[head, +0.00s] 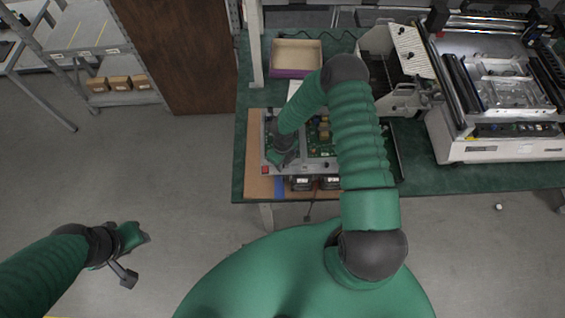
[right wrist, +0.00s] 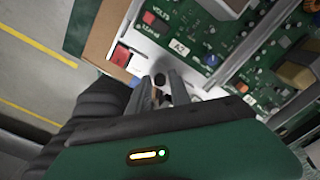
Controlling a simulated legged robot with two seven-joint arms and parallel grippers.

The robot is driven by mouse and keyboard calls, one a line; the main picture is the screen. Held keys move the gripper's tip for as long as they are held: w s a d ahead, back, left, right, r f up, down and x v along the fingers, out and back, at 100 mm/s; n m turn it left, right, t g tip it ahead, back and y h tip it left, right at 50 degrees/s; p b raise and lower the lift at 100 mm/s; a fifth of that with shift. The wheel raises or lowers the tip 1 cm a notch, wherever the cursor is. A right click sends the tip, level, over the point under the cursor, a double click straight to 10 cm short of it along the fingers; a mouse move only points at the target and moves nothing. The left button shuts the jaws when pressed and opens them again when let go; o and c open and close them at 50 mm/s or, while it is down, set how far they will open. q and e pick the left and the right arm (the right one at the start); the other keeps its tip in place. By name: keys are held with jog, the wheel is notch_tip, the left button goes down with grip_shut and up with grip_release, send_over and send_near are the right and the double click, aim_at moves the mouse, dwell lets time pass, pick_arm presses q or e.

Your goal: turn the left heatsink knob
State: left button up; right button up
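The test fixture holds a green circuit board (head: 320,138) in a light metal frame on the table. In the right wrist view the board (right wrist: 215,45) shows at the upper right. A small dark round knob (right wrist: 160,80) shows at the metal edge; I cannot tell for sure that it is the left heatsink knob. My right gripper (right wrist: 163,84) points down at the fixture's left side, its fingers apart on either side of the knob; contact is unclear. In the head view my right gripper (head: 277,157) partly hides this area. My left gripper (head: 143,238) is away over the floor, its fingers unclear.
A red button (right wrist: 121,57) sits on the frame close to the right gripper. An open cardboard box (head: 297,53) stands behind the fixture on the green table (head: 420,173). A large white machine (head: 490,85) stands on the right. Shelves (head: 95,45) stand at the far left.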

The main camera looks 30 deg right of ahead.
jog(key=shift+o, duration=1.1)
notch_tip(320, 180, up, 17)
jog(key=b, duration=0.1)
jog(key=shift+f, duration=0.2)
